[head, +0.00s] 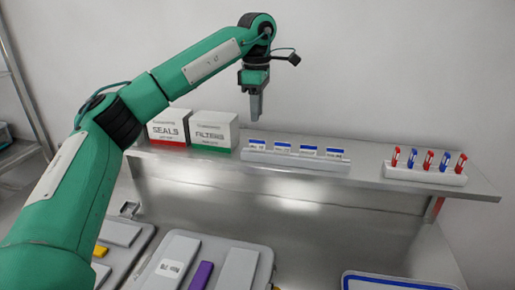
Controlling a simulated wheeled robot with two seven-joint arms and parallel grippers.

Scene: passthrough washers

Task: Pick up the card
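Several small white cards with blue top bands (283,147) stand in a row in a light grey holder (300,162) on the metal shelf. Small print on them is too blurred to read. The picture does not show which one is the task's card. My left gripper (256,108) hangs over the shelf, fingers pointing down, above the leftmost card (257,144) and apart from it. The fingers overlap in this view, so I cannot tell whether they are open or shut. No card shows in them. My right gripper is not in view.
A SEALS box (168,128) and a FILTERS box (213,130) stand left of the holder. A white rack (425,173) of red and blue items stands at right. Below lie grey trays (262,262) with flat pieces and a blue-rimmed tray (395,281).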

